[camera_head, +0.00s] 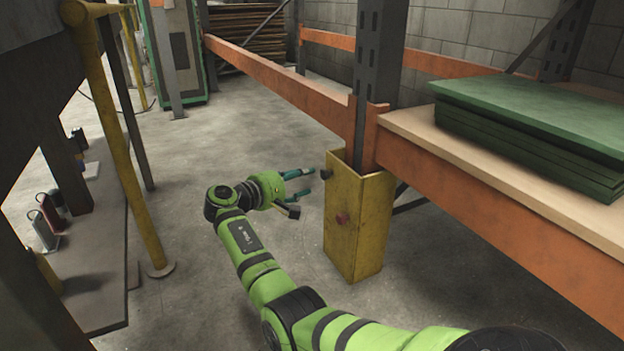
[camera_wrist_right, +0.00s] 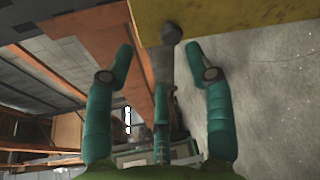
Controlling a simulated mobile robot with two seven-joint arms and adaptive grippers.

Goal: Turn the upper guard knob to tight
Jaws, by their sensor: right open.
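The yellow guard (camera_head: 360,225) stands around the foot of the grey rack post. Its upper knob (camera_head: 326,173) is small and dark and sits near the guard's top left edge. A reddish lower knob (camera_head: 341,218) is on the face below. My right gripper (camera_head: 306,183) is open, just left of the upper knob, its teal fingers pointing at it. In the right wrist view the dark knob (camera_wrist_right: 172,33) lies just beyond the open fingertips (camera_wrist_right: 160,50), nearer the right finger, with a visible gap. The yellow guard (camera_wrist_right: 235,15) fills the top there. My left gripper is out of view.
Green boards (camera_head: 530,125) lie on a wooden shelf at the right, above an orange beam (camera_head: 480,200). Another orange beam (camera_head: 275,75) runs behind the guard. A yellow pole (camera_head: 118,140) stands at the left. The concrete floor around the gripper is clear.

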